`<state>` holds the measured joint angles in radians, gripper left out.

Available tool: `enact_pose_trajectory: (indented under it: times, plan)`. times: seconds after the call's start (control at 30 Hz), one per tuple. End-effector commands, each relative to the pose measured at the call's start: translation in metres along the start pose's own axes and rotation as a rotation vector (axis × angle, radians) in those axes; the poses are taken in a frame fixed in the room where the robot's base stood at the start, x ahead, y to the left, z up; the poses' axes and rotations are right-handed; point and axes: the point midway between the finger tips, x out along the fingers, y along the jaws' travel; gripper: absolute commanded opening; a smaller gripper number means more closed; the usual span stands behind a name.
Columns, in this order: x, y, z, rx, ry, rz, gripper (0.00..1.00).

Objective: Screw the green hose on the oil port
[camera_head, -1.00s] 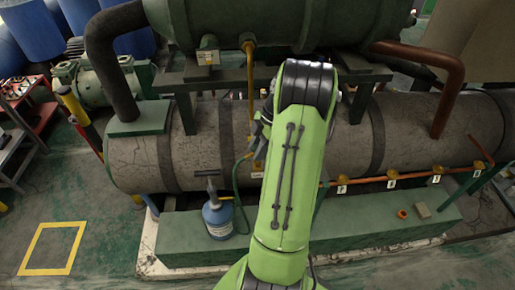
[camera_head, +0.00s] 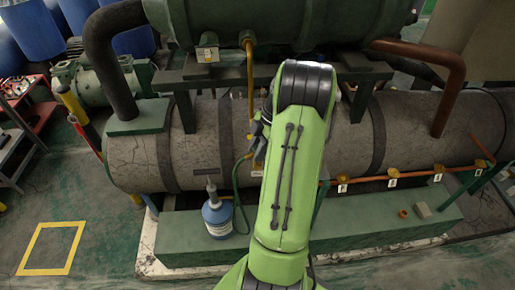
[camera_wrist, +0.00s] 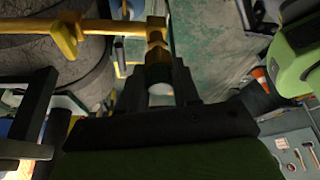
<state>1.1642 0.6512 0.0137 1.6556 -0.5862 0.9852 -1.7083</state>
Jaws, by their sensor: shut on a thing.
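In the head view the green hose (camera_head: 236,185) rises from beside the blue bottle and curves up to a brass fitting (camera_head: 247,156) at the foot of the yellow pipe, in front of the grey tank. I take this fitting to be the oil port, but no label can be read. My gripper (camera_head: 259,134) is at that spot, partly hidden by my green arm. In the wrist view my gripper (camera_wrist: 159,88) is shut on a brass fitting (camera_wrist: 158,72), close to the yellow pipe. Whether the hose is threaded on cannot be told.
The blue bottle (camera_head: 217,218) stands on the green base (camera_head: 330,230) in front of the grey tank (camera_head: 135,168). A copper pipe with small valves (camera_head: 393,174) runs along the tank at right. The floor at left, with a yellow square (camera_head: 50,248), is clear.

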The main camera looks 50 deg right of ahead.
Motion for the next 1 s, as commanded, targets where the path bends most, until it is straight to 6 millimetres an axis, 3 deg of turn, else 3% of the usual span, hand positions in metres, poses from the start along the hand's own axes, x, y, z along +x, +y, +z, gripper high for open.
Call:
enact_pose_trajectory:
  times: [0.73, 1.0]
  plan:
    - [0.01, 0.0, 0.004, 0.001, 0.0, 0.001, 0.02]
    - [0.011, -0.001, 0.004, 0.264, -0.001, 0.11, 0.02]
